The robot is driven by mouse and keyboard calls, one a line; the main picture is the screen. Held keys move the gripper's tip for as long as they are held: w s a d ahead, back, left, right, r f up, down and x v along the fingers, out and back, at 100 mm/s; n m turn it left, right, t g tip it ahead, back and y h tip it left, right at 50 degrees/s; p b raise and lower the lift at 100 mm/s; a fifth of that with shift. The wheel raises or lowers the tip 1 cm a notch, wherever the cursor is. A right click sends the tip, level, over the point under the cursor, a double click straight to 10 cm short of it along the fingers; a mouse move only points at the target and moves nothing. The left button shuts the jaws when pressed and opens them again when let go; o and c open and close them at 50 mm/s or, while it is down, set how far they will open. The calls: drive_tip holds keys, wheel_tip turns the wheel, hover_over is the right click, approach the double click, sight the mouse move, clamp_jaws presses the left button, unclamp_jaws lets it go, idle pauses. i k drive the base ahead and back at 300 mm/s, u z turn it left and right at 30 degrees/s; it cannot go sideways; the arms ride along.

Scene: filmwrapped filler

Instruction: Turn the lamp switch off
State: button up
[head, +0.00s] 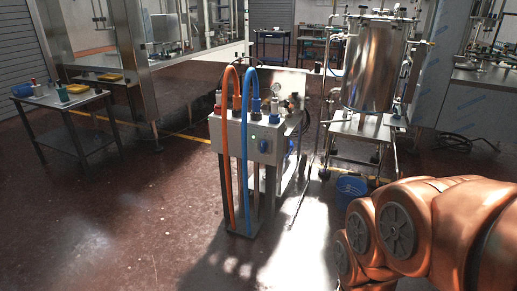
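A grey control box (230,135) stands on dark legs in the middle of the head view. A small blue knob (264,146) sits on its front face, at the right. Another blue part (291,144) shows on or near its right side. I cannot tell which part is the lamp switch, or its position. No lamp can be made out clearly. My orange arm fills the lower right, apart from the box in the picture. My gripper is not in view.
An orange hose (228,180) and a blue hose (246,180) hang before the box. A steel tank (372,65) and blue bucket (351,188) stand to its right. A small table (58,99) stands at left. The red floor in front is clear.

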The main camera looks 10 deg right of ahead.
sight(264, 145)
drive_tip(key=u, duration=0.55)
drive_tip(key=i, duration=0.55)
drive_tip(key=u, duration=0.85)
drive_tip(key=i, duration=0.75)
drive_tip(key=z, duration=0.1)
